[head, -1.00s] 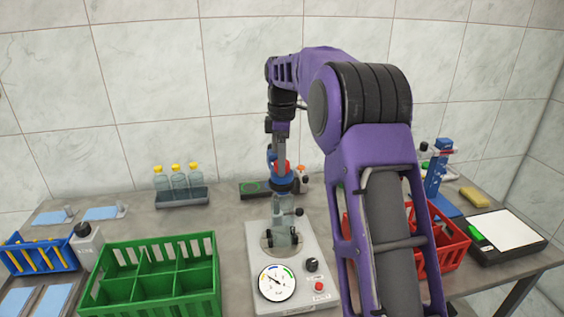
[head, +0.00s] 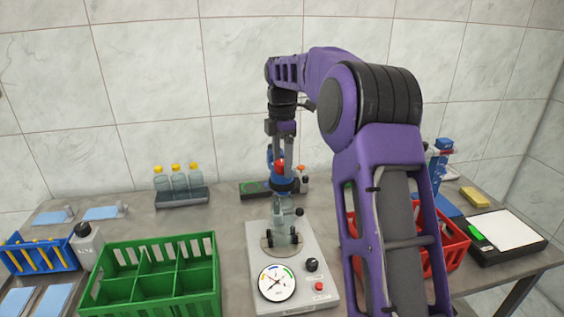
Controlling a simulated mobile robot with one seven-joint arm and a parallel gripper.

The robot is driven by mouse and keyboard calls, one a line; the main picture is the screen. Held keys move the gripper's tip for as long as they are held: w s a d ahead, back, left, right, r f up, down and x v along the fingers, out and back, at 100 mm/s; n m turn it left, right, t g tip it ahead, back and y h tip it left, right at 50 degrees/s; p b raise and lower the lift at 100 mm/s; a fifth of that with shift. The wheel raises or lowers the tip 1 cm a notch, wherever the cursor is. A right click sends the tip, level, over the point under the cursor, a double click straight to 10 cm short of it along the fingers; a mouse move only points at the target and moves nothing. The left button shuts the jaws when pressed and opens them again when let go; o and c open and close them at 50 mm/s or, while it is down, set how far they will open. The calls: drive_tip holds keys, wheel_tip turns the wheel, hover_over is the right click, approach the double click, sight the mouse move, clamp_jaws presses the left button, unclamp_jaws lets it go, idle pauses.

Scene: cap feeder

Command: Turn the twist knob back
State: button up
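A grey machine box (head: 258,240) stands at the front middle of the bench. It bears a round gauge (head: 277,282), a black twist knob (head: 312,265) and a red button (head: 319,286). A bottle (head: 284,238) stands upright on the box's round plate, under a blue and red head. My gripper (head: 283,160) points down at the top of this head, well behind and above the black knob. The fingers are small and partly merge with the head. I cannot tell whether they touch it or how far apart they are.
A green divided crate (head: 215,275) stands left of the box, and a red crate (head: 462,250) stands right, partly behind my arm. Several yellow-capped bottles (head: 179,180) stand in a rack at the back. A scale (head: 500,233) lies far right.

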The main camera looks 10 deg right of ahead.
sight(282, 162)
drive_tip(key=shift+o, duration=0.2)
drive_tip(key=shift+o, duration=1)
drive_tip(key=shift+r, duration=0.1)
drive_tip(key=shift+r, duration=3.4)
